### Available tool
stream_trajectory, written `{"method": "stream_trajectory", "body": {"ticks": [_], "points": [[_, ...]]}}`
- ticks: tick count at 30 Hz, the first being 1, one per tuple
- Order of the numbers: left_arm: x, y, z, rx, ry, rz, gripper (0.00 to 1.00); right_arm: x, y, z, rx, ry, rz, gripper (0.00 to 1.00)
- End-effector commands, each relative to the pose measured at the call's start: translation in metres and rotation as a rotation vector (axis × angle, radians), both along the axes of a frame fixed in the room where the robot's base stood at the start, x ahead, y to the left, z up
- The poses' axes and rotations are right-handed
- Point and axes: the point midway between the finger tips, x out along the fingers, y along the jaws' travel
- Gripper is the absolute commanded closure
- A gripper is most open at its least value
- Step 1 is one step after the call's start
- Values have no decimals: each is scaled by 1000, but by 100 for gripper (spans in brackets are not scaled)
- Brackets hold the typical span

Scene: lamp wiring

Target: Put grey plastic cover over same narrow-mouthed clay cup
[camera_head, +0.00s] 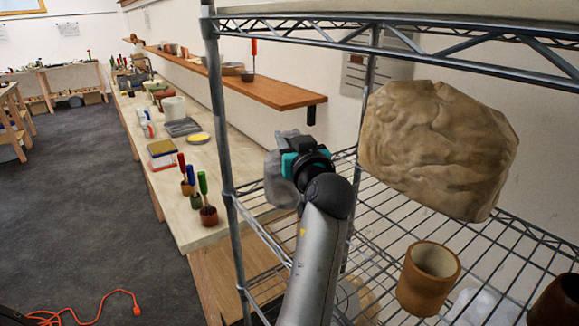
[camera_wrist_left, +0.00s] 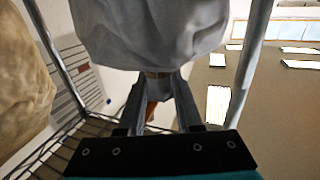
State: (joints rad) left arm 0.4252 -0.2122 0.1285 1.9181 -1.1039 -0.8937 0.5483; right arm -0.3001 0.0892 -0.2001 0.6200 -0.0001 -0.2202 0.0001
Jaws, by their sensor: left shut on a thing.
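My left gripper (camera_head: 288,150) is shut on a crumpled grey plastic cover (camera_head: 277,182), held up near the left side of the wire rack. In the left wrist view the grey cover (camera_wrist_left: 150,30) bulges above the fingertips (camera_wrist_left: 157,76). A tan-orange clay cup (camera_head: 428,278) stands upright and uncovered on the wire shelf at lower right, its round mouth visible. A darker brown cup (camera_head: 556,302) is partly cut off at the right edge. I cannot tell which cup is the narrow-mouthed one. My right gripper is not in view.
A large crumpled beige cover (camera_head: 438,150) is above the wire shelf (camera_head: 385,215); what supports it is hidden. A rack post (camera_head: 222,150) stands left of my gripper. A translucent whitish thing (camera_head: 483,305) lies near the cups. A long workbench (camera_head: 215,165) with tools extends behind.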

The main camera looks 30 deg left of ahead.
Motion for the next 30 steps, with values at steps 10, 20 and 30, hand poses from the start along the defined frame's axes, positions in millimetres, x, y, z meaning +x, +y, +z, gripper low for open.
{"method": "stream_trajectory", "body": {"ticks": [10, 20, 30], "points": [[0, 0, 0, 1, -1, 0, 100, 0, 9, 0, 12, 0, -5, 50], [0, 0, 1, 1, -1, 0, 100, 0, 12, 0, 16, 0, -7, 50], [0, 0, 18, -1, -7, 1, 100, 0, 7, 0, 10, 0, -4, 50]]}}
